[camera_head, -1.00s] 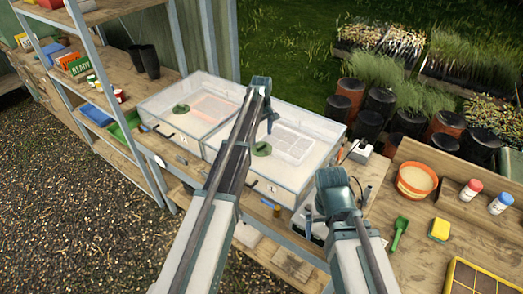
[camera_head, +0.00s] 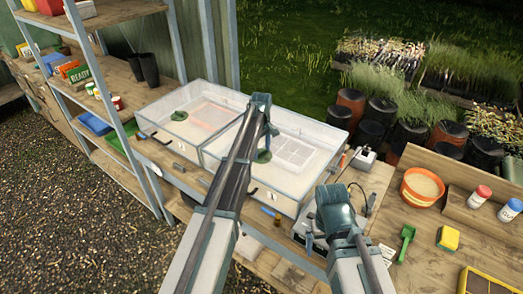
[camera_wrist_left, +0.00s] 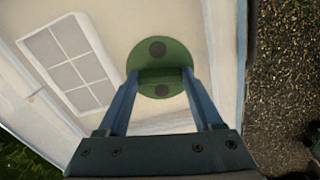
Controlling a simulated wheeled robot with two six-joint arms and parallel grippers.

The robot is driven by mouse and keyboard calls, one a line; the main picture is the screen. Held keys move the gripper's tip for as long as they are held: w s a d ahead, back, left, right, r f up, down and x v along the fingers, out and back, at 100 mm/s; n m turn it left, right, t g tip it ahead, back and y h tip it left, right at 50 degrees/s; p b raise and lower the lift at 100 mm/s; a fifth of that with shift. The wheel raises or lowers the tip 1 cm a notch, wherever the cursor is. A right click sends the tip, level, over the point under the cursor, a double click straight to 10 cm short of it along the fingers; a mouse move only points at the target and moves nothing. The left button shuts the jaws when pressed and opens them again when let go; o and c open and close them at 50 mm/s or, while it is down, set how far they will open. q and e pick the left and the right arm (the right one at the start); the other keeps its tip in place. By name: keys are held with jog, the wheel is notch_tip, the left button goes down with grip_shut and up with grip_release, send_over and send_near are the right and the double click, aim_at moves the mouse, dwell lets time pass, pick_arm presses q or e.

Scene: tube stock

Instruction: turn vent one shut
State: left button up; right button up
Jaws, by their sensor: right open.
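A round green vent (camera_head: 264,156) sits on the clear lid of the right-hand box (camera_head: 318,137). In the left wrist view the vent (camera_wrist_left: 158,55) has a raised bar across its middle and a dark round spot on either side. My left gripper (camera_wrist_left: 160,80) is over this vent, its fingers apart at the two ends of the bar. Whether they touch it I cannot tell. A second green vent (camera_head: 180,116) is on the left-hand box (camera_head: 160,98). The box labels are too small to read. My right gripper (camera_head: 318,245) is open and empty at the bench's front.
A grey device (camera_head: 363,157) stands right of the boxes. A shelf rack (camera_head: 100,70) stands left.

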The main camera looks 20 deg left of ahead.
pick_arm(q)
jog(key=c, duration=0.6)
jog(key=shift+o, duration=0.2)
jog(key=shift+m, duration=0.3)
jog(key=m, duration=0.3)
jog(key=shift+m, duration=0.3)
jog(key=m, duration=0.3)
jog(key=shift+m, duration=0.4)
jog(key=m, duration=0.4)
jog(key=shift+m, duration=1.7)
